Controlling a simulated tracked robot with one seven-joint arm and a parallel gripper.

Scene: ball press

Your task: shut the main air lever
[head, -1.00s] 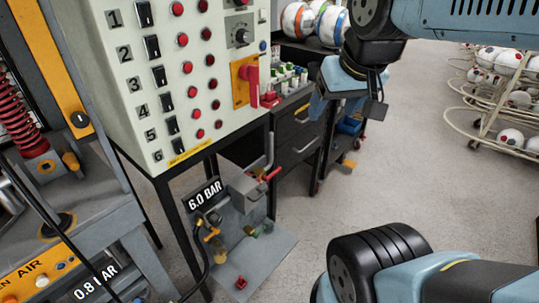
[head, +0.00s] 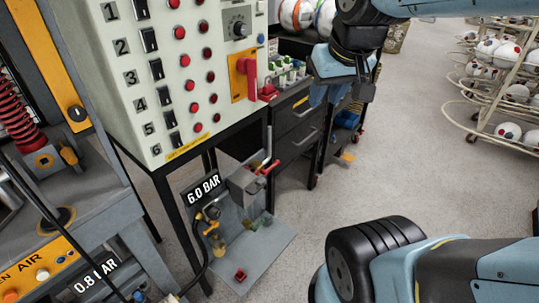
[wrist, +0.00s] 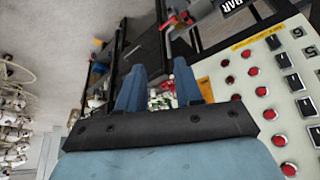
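The air unit (head: 238,215) stands low behind the control cabinet's front leg, under a "6.0 BAR" sign (head: 201,190). A lever with a red grip (head: 269,168) sticks out from its grey box, beside an upright grey pipe or handle (head: 268,144). I cannot tell which of these is the main air lever. My gripper (head: 322,94) is above and to the right of the unit, apart from it. In the wrist view, its two blue fingers (wrist: 159,68) are spread with nothing held between them. The unit shows only in part at the top of the wrist view.
The control cabinet (head: 180,80) has numbered switches, red buttons and a red rotary handle (head: 251,78) on a yellow plate. A dark drawer cart (head: 295,125) stands behind the gripper. A ball rack (head: 500,85) is at far right. The grey floor (head: 400,160) between is open.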

